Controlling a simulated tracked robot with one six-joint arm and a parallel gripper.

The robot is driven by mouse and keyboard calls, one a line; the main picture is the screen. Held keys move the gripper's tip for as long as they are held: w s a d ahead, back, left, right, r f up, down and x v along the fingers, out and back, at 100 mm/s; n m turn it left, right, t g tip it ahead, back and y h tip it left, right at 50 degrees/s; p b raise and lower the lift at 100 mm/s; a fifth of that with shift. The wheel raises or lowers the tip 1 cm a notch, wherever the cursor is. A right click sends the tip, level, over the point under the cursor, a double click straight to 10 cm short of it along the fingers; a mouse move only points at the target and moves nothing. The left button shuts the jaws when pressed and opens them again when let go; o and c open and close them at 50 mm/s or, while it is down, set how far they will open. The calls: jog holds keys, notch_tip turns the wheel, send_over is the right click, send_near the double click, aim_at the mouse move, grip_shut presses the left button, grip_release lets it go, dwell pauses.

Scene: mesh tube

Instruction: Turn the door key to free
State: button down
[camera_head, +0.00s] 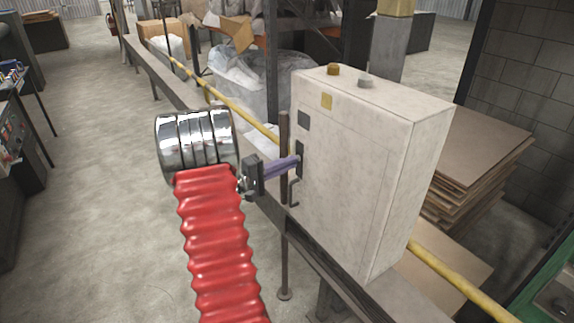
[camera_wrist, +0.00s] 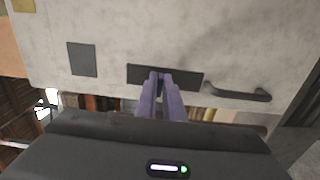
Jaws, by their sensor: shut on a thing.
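A pale grey cabinet (camera_head: 350,175) stands on a rail, with a dark plate (camera_wrist: 190,76) on its door face. My gripper (camera_head: 297,161) reaches the door from the left with its two purple fingers. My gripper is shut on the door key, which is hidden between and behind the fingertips. I cannot tell the key's angle. A dark bar handle (camera_wrist: 238,94) is right of the plate in the wrist view. The door looks closed.
A grey square (camera_wrist: 82,59) and a yellow square (camera_head: 326,101) are on the door face. A dark post (camera_head: 284,210) stands close to my gripper. A yellow pipe (camera_head: 245,110) runs past the cabinet. Stacked boards (camera_head: 475,150) lie behind it. Open floor (camera_head: 110,180) is at left.

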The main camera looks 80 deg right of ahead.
jog(key=shift+s+f, duration=0.15)
jog(key=shift+f, duration=0.05)
jog(key=c, duration=1.9)
grip_release()
jog(key=shift+r, duration=0.1)
jog(key=shift+o, duration=0.2)
jog(key=v, duration=1.4)
jog(key=shift+d, duration=0.1)
